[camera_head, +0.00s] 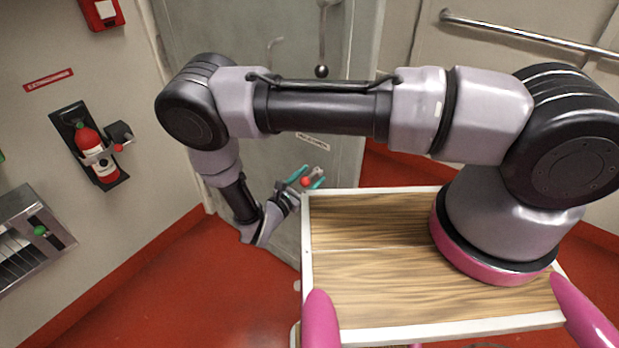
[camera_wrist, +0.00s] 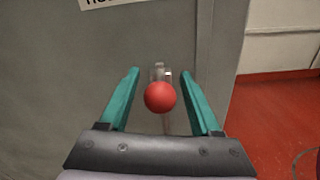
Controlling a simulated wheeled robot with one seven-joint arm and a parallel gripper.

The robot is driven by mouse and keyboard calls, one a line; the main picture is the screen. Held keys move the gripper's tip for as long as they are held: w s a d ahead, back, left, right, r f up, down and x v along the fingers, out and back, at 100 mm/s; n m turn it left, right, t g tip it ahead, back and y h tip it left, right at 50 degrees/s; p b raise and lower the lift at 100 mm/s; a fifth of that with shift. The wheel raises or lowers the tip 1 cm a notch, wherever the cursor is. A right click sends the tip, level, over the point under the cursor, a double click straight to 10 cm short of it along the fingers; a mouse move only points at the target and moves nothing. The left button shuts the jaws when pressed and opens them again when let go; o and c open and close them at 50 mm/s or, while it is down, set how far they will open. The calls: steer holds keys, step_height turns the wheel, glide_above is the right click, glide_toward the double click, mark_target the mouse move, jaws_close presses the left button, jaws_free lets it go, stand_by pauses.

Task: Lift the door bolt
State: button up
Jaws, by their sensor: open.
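The door bolt shows as a red ball knob (camera_wrist: 160,97) on a grey metal rod and bracket on the grey door (camera_wrist: 60,75). In the wrist view the knob sits between the two teal fingers of my gripper (camera_wrist: 163,100), with a gap on each side. The fingers are open and neither visibly touches the knob. In the head view the red knob (camera_head: 306,181) shows low on the door (camera_head: 270,110), at my gripper's teal fingertips (camera_head: 306,180). The lower part of the bolt is partly hidden by my gripper.
A fire extinguisher (camera_head: 90,145) hangs on the left wall, above a metal unit (camera_head: 30,240). A rail (camera_head: 530,35) runs along the right wall. Red floor (camera_head: 190,290) is clear at left.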

jaws_close()
stand_by(1.4)
